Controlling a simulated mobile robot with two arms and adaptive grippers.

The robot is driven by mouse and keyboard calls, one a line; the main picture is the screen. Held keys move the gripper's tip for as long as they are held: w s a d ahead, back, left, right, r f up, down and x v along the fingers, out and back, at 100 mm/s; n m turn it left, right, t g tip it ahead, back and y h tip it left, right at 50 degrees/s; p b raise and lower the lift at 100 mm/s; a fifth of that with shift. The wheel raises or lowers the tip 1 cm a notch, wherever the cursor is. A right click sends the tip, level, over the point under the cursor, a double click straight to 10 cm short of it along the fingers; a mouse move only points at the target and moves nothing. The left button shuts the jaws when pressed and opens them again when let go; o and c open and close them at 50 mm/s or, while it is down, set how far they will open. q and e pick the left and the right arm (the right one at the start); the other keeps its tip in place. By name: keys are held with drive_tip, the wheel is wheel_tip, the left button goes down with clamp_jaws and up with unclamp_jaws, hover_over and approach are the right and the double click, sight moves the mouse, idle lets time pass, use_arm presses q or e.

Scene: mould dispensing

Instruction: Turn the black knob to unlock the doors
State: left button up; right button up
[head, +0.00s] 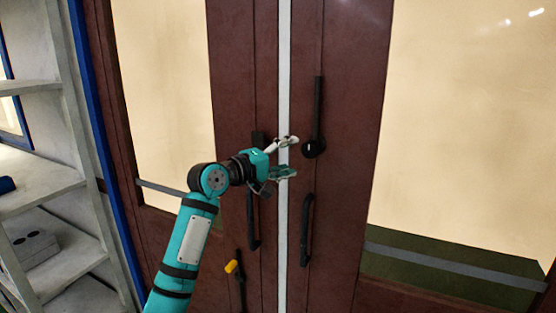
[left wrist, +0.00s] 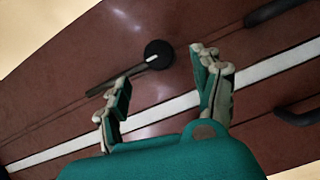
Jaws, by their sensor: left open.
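The black knob (head: 314,148) is a round black piece with a long bar reaching up from it, mounted on the right door (head: 350,130). In the left wrist view the knob (left wrist: 158,54) lies beyond the fingertips, and a small white mark shows on it. My left gripper (head: 292,158) is open and empty, just left of the knob and in front of the pale strip between the doors. In the left wrist view its two fingers (left wrist: 163,85) are spread wide, apart from the knob. My right gripper is in neither view.
Black pull handles stand on both doors, one on the right door (head: 306,230) below the knob. A lower black bar with a yellow end (head: 232,267) is on the left door. A grey shelf unit (head: 40,185) stands at the left. A dark green box (head: 450,268) shows behind the right glass.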

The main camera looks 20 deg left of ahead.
use_arm(q)
drive_tip(key=shift+v, duration=1.7)
